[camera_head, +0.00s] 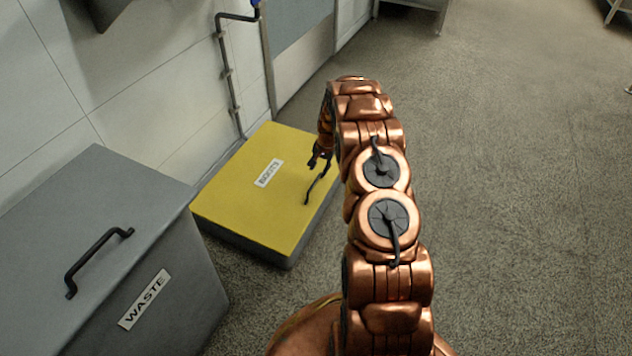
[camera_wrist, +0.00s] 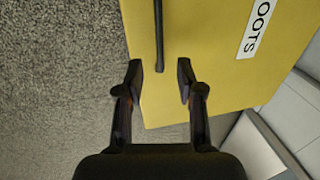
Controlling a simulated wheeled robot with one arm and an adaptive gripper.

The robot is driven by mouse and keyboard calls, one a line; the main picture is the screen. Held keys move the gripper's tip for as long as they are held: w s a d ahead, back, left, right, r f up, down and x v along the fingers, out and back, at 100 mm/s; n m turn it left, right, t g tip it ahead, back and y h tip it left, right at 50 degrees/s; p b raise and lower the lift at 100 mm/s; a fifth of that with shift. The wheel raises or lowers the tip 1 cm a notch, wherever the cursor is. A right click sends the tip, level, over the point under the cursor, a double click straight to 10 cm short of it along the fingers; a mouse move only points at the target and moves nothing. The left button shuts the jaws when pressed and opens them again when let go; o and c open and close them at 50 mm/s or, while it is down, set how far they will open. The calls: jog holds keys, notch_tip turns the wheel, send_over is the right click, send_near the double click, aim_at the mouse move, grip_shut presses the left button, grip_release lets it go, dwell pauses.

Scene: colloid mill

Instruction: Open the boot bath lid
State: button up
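The boot bath has a flat yellow lid (camera_head: 243,200) with a white label reading BOOTS, on a low grey base on the floor by the wall. The lid lies flat and shut. A thin dark handle (camera_head: 315,186) runs along the lid's right side; its far part is hidden behind my gripper. My gripper (camera_head: 320,158) is above the lid's right edge. In the wrist view my gripper (camera_wrist: 160,80) is open, and the handle (camera_wrist: 159,35) enters from the top, its end reaching between the fingertips. I cannot tell whether the fingers touch it.
A grey waste bin (camera_head: 120,230) with a black handle (camera_head: 98,262) and a WASTE label stands at the near left. A pipe (camera_head: 228,75) runs down the wall behind the boot bath. The floor (camera_head: 520,180) on the right is clear.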

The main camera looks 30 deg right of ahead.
aim_at(315, 181)
jog(key=f, duration=0.2)
jog(key=w+f+b, duration=0.1)
jog(key=f, duration=0.1)
jog(key=a+f+b, duration=0.1)
jog(key=f, duration=0.2)
jog(key=shift+w+f, duration=0.1)
jog(key=shift+w, duration=0.05)
jog(key=shift+c, duration=0.4)
grip_shut()
jog(key=shift+d, duration=0.15)
